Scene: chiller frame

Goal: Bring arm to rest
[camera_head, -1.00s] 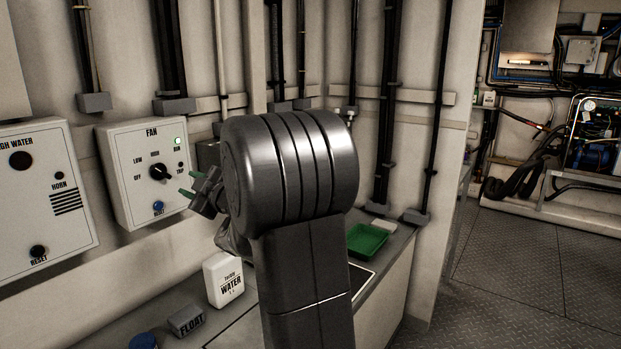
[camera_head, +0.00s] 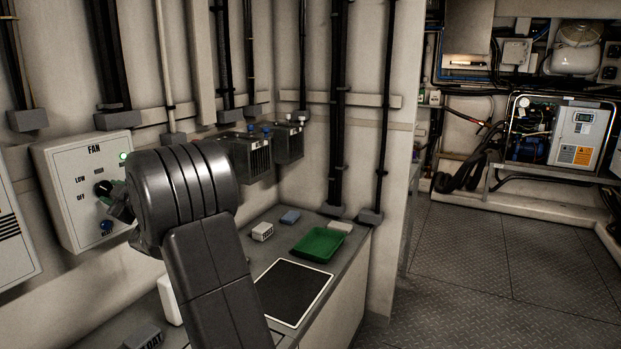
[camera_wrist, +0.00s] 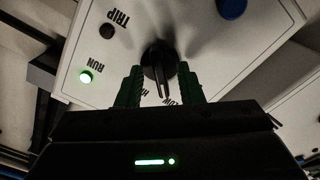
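My gripper (camera_wrist: 160,80) is at the FAN panel (camera_head: 72,190), in front of its black knob (camera_wrist: 158,62). In the wrist view its two green fingers stand apart, one on each side of the knob, with gaps visible between them and it. Nothing is held. In the head view my gripper (camera_head: 121,200) shows as a dark shape close to the knob (camera_head: 103,187), mostly hidden behind my arm. The green RUN light (camera_wrist: 86,76) is lit. A blue button (camera_wrist: 232,8) is on the same panel.
The counter below holds a green tray (camera_head: 318,244), a white block (camera_head: 263,231), a blue item (camera_head: 290,216) and a black mat (camera_head: 292,292). Dark wall boxes (camera_head: 250,155) hang right of the panel. Open floor (camera_head: 490,260) lies to the right.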

